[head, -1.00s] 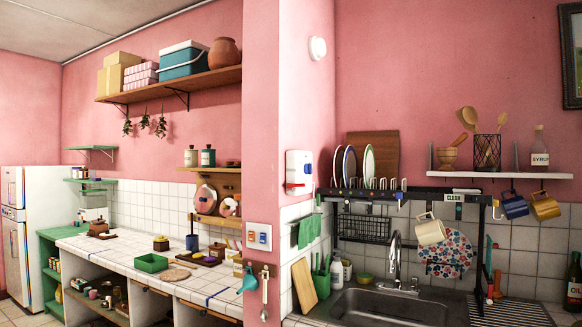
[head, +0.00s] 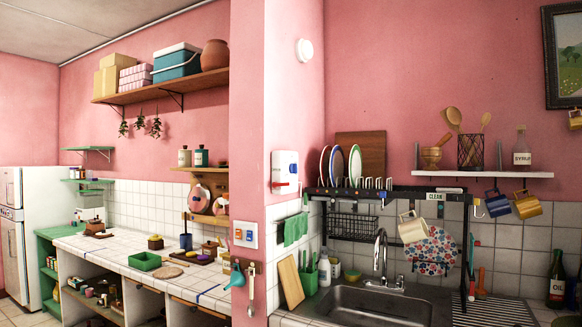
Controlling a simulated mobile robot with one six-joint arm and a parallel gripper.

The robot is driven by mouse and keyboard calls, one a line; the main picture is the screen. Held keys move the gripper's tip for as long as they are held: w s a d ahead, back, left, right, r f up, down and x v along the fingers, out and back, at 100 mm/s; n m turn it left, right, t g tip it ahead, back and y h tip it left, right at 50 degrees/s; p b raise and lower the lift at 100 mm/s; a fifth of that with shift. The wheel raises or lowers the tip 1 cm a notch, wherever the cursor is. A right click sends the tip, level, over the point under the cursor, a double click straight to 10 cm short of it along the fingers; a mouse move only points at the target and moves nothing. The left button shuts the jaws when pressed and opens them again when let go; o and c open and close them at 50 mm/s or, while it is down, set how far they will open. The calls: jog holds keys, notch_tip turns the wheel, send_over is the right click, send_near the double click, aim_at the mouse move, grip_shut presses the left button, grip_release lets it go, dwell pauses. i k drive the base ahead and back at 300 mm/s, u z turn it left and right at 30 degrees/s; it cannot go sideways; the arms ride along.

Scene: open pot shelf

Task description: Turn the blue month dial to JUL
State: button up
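I cannot make out a blue month dial or any month lettering in the head view. A white wall plate (head: 245,235) with small orange and blue parts is on the pink pillar, too small to read. My gripper is not in view.
A tiled counter (head: 120,253) with a green tray (head: 144,261) runs along the left. A sink (head: 375,304) sits under a black dish rack (head: 400,191) at right. Hanging mugs (head: 497,204) and a wall shelf (head: 505,174) are further right. A white fridge (head: 12,240) stands far left.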

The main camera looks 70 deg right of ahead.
aim_at(293, 169)
jog(key=u, duration=0.3)
jog(key=k, duration=1.55)
jog(key=z, duration=1.1)
jog(key=i, duration=0.4)
jog(key=u, duration=0.2)
